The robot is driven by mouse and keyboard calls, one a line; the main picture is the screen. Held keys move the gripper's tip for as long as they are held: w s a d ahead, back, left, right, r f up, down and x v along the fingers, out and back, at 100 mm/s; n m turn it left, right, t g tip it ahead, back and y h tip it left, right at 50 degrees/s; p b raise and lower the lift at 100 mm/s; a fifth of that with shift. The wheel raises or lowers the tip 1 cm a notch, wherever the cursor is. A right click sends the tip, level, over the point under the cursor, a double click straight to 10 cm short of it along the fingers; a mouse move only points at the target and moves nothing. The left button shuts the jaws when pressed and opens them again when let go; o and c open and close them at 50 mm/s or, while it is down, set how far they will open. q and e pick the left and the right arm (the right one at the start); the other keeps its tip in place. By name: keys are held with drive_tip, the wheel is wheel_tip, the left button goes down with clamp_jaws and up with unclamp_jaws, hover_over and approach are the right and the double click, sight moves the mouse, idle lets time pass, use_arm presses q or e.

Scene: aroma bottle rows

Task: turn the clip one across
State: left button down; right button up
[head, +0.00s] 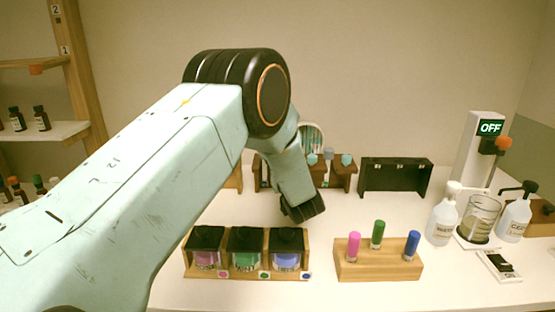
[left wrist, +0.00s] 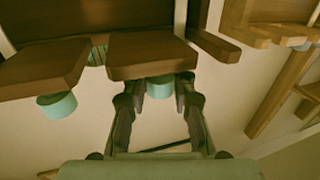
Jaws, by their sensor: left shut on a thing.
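In the left wrist view my left gripper (left wrist: 158,98) has its two fingers on either side of a small teal cylindrical piece (left wrist: 160,87), shut on it. The piece sits at the edge of a brown wooden board (left wrist: 150,55). A second teal piece (left wrist: 57,105) shows to the left, under a neighbouring board. In the head view the dark wooden stand (head: 342,176) at the back carries teal and blue-grey pieces (head: 347,160). My left arm crosses in front of its left part, and the left fingertips are hidden there. My right gripper is in neither view.
A wooden box with three black-lidded bottles (head: 246,252) stands at the front. To its right is a wooden block (head: 378,268) with pink, green and blue sticks. A black stand (head: 394,178), white bottles and a beaker (head: 480,218) are farther right. Shelves stand at the left.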

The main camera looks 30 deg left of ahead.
use_arm(q)
drive_tip(key=shift+r, duration=0.2)
drive_tip(key=c, duration=1.1)
unclamp_jaws()
drive_tip(key=shift+f, duration=0.1)
wheel_tip(320, 180, up, 10)
